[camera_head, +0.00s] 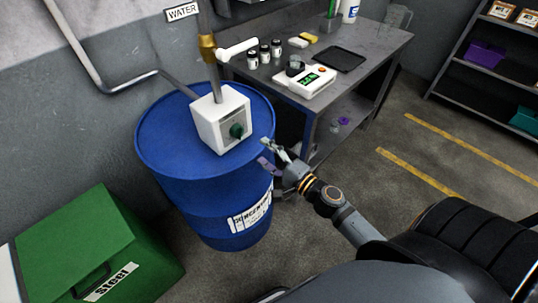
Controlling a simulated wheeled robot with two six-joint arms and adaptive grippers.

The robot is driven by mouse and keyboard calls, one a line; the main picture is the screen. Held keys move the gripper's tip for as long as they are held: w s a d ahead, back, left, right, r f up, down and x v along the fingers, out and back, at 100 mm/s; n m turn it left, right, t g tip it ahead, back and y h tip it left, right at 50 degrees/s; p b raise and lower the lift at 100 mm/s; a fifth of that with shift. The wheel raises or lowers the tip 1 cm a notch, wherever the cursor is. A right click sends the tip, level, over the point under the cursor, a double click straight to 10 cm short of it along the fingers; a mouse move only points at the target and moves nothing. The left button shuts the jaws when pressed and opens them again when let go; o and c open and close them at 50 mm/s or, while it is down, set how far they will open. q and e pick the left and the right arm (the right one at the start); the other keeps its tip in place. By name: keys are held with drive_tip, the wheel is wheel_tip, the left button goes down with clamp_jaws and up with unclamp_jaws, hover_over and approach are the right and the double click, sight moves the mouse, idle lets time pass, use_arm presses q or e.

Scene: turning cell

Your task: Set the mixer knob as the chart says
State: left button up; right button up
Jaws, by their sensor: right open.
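The mixer is a white box (221,119) on top of the blue concentrate drum (175,145). A dark green knob (237,131) sits on its front face; its exact setting is too small to read. My right gripper (264,153) is open and empty, a little to the right of and below the knob, apart from it, in front of the drum's right rim. My left gripper is not in view. I cannot make out a chart in this view.
A grey bench (378,48) behind holds a white scale (305,83), small bottles and a black tray (340,59). A pipe rises from the mixer beside a WATER sign (182,12). A green Steel bin (90,250) stands front left. Shelves (490,60) stand right.

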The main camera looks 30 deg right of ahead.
drive_tip(key=shift+s+d, duration=0.2)
drive_tip(key=shift+s, duration=0.35)
drive_tip(key=s+d+f+n+g+h, duration=0.2)
drive_tip(key=s+d+f+g, duration=0.1)
drive_tip(key=f, duration=0.9)
drive_tip(key=s+d+f+n+g+h, duration=0.1)
drive_tip(key=s+d+f+n+g, duration=0.15)
drive_tip(key=f, duration=0.85)
drive_tip(key=s+d+f+n+g+h, duration=0.2)
drive_tip(key=s+d+f+n, duration=0.15)
drive_tip(key=f, duration=0.85)
drive_tip(key=s+f+n+g, duration=0.2)
drive_tip(key=s+f, duration=0.4)
drive_tip(key=s, duration=0.3)
drive_tip(key=s+a+f+n+g+h, duration=0.1)
drive_tip(key=s+f+n+g, duration=0.2)
drive_tip(key=s, duration=0.6)
drive_tip(key=s+f+n+g+h, duration=0.1)
drive_tip(key=s+f+n+g, duration=0.2)
drive_tip(key=s+f, duration=0.5)
drive_tip(key=shift+s+a+f, duration=0.3)
drive_tip(key=shift+s+a, duration=0.1)
drive_tip(key=shift+s, duration=0.3)
